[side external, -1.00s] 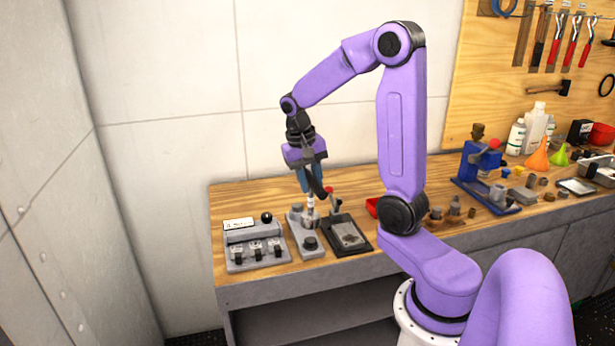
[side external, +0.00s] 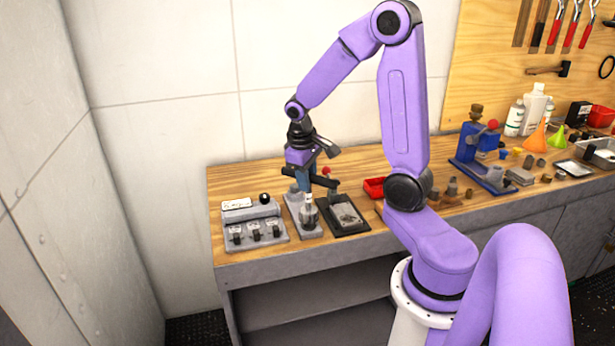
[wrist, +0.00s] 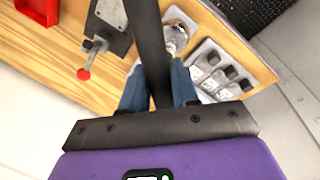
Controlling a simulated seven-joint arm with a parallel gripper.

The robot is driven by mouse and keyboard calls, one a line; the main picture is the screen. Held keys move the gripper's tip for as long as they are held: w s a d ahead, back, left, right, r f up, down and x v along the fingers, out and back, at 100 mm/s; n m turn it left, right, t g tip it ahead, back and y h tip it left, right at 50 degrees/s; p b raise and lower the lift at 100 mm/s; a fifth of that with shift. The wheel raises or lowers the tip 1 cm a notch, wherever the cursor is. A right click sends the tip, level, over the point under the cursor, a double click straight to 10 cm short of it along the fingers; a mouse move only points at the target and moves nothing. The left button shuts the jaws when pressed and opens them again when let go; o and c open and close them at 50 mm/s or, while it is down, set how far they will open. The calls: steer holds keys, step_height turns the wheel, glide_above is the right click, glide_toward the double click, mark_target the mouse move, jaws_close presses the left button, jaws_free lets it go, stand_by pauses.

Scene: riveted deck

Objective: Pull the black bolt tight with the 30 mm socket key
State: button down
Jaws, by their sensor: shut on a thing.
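My gripper (side external: 305,185) is above the narrow grey block (side external: 293,212) near the bench's left end. Its blue fingers are shut on the socket key (side external: 325,181), whose black bar also runs between them in the wrist view (wrist: 148,40). A silver upright part (side external: 308,202) stands on the block below my gripper, and a round silver part shows in the wrist view (wrist: 175,38). I cannot tell whether the key's socket is seated on a bolt. The black bolt cannot be made out clearly.
A grey panel with several black switches (side external: 254,233) stands close on the left. A dark tray with a red-knobbed lever (side external: 345,217) is close on the right. A red bin (side external: 374,187) and a blue vise (side external: 478,158) stand further right.

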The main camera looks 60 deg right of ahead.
steer(key=n, duration=0.4)
steer(key=shift+t, duration=0.4)
steer(key=n, duration=0.5)
steer(key=shift+a+t+y, duration=0.15)
steer(key=shift+t+y, duration=0.15)
steer(key=shift+t, duration=0.1)
steer(key=shift+f, duration=1.35)
stand_by(0.7)
stand_by(0.4)
steer(key=shift+m, duration=0.5)
steer(key=shift+n, duration=0.4)
steer(key=shift+r, duration=0.2)
